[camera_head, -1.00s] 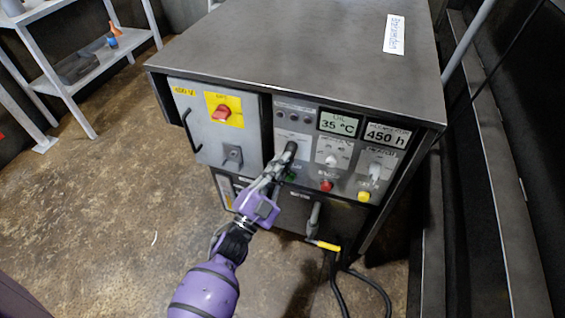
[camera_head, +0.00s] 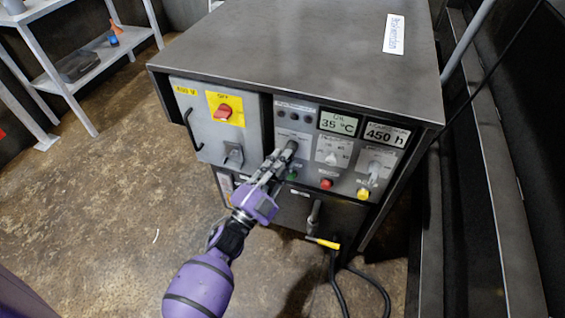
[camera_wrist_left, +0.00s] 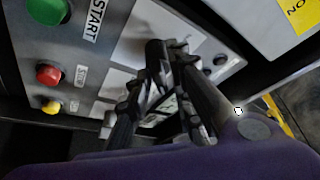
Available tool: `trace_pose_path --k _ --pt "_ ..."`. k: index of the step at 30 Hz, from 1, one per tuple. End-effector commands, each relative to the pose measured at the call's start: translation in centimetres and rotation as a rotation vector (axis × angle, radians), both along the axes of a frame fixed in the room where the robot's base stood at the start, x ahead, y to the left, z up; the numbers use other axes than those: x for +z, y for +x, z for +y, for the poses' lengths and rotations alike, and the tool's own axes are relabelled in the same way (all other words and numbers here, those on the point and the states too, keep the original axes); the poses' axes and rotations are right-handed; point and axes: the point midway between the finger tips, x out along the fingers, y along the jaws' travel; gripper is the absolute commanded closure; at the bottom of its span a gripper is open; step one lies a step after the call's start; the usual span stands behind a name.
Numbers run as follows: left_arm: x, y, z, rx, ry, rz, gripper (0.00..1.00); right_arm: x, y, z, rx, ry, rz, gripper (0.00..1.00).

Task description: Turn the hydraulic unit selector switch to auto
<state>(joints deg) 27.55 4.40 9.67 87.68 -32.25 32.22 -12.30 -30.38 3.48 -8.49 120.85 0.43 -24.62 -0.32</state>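The hydraulic unit (camera_head: 310,60) is a dark grey cabinet with a sloping control panel. My left gripper (camera_head: 289,150) reaches up to the panel, its fingertips at the light label plate (camera_head: 292,135) below a row of small dark lamps. The selector switch at that plate is largely hidden behind the fingertips, so its setting cannot be read. In the left wrist view the two dark fingers (camera_wrist_left: 166,52) are close together over the panel. Whether they are closed on the switch cannot be told. My right gripper is out of view.
Beside the fingers are a green START button (camera_wrist_left: 47,10), a red button (camera_head: 326,183) and a yellow one (camera_head: 363,194). White knobs (camera_head: 332,158) sit to the right. A red switch on yellow (camera_head: 224,111) is to the left. A cable (camera_head: 335,275) hangs in front.

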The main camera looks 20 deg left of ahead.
Motion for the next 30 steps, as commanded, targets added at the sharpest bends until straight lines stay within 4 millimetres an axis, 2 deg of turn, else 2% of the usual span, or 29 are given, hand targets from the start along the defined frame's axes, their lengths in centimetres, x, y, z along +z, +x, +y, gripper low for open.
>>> trace_pose_path --k 9,13,17,24,30 --pt "-0.1 0.0 0.0 0.000 -0.001 0.002 0.71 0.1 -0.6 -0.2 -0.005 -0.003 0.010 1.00" --pt "-0.4 -0.8 0.3 0.001 -0.001 0.005 0.71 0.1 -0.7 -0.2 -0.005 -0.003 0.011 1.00" --pt "-1.0 -2.8 0.9 0.002 -0.001 0.007 0.71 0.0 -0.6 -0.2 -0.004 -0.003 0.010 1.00" --pt "-2.3 -7.6 2.3 0.001 -0.002 0.005 0.71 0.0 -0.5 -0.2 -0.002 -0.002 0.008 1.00" --pt "-3.0 -10.2 3.0 0.000 -0.001 0.002 0.71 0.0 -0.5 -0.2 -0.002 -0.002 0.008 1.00"
